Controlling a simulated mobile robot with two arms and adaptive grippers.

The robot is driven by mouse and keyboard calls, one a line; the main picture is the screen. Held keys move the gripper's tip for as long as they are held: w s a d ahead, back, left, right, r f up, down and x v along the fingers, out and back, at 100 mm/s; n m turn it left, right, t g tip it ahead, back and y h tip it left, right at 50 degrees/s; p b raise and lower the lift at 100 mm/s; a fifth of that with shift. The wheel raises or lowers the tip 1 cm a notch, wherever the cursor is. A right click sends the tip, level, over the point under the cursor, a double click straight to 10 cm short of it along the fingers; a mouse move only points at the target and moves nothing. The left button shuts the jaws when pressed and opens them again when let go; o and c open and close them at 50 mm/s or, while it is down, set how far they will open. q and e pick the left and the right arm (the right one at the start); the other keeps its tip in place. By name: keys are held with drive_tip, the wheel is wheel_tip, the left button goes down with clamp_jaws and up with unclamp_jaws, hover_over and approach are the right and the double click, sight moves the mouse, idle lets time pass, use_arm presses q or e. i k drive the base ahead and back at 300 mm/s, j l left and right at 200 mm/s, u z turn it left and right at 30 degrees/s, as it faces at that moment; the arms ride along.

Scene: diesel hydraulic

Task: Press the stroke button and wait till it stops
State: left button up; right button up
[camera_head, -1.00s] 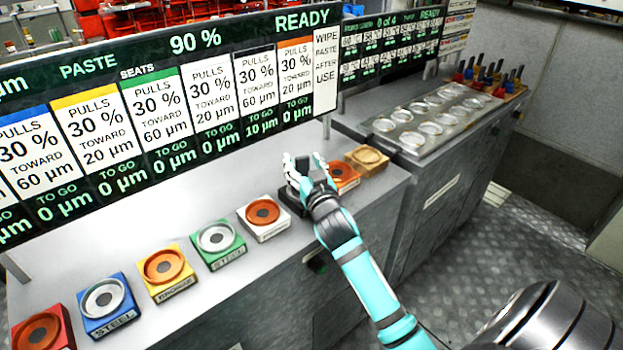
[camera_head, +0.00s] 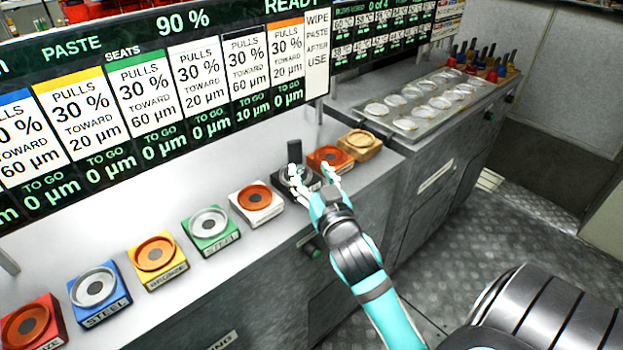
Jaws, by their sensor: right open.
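My right gripper (camera_head: 313,176) is open and reaches over the bench at the black seat block (camera_head: 306,182), partly hiding it. A dark upright piece (camera_head: 294,152) stands at this block, just behind the gripper's left finger, and nothing shows between the fingers. A round green button (camera_head: 314,251) sits on the bench front below the gripper, apart from it. I cannot read a label on it. The display board (camera_head: 160,95) shows 90 % paste and a partly cut-off READY. The "to go" row reads 10 µm in one column and 0 µm in other readable ones. My left gripper is not in view.
A row of coloured seat blocks runs along the bench (camera_head: 215,165): red, blue, yellow, green (camera_head: 210,230) and white (camera_head: 256,204) to the left, orange and tan (camera_head: 359,144) to the right. A metal tray of round discs (camera_head: 425,100) and several dark-handled tools stand further right.

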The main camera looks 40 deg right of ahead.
sight(317, 254)
drive_tip(key=z, duration=1.1)
